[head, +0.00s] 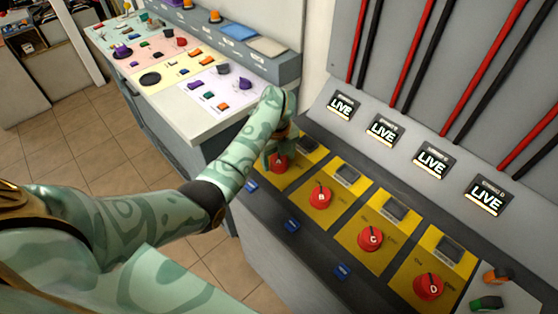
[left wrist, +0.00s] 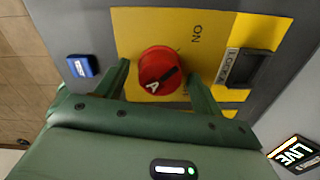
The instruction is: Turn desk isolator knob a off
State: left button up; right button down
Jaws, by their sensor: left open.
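Red isolator knob A (head: 278,164) sits on the leftmost yellow plate of the desk. In the left wrist view, knob A (left wrist: 158,70) shows its white letter A and a dark pointer mark, with the word ON printed on the yellow plate (left wrist: 150,22) nearby. My left gripper (head: 279,146) is over knob A, and in the wrist view its green fingers (left wrist: 160,88) are open, one on each side of the knob. I cannot tell whether they touch it. The display above knob A (head: 342,106) reads LIVE. My right gripper is not in view.
Red knobs B (head: 320,196), C (head: 370,238) and D (head: 429,287) stand to the right on their own yellow plates, with LIVE displays above. A blue tag (left wrist: 82,66) lies beside plate A. A table with coloured pieces (head: 213,124) adjoins at the left.

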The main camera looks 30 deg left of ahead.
pick_arm(q)
jog(key=shift+f, duration=0.25)
jog(key=c, duration=1)
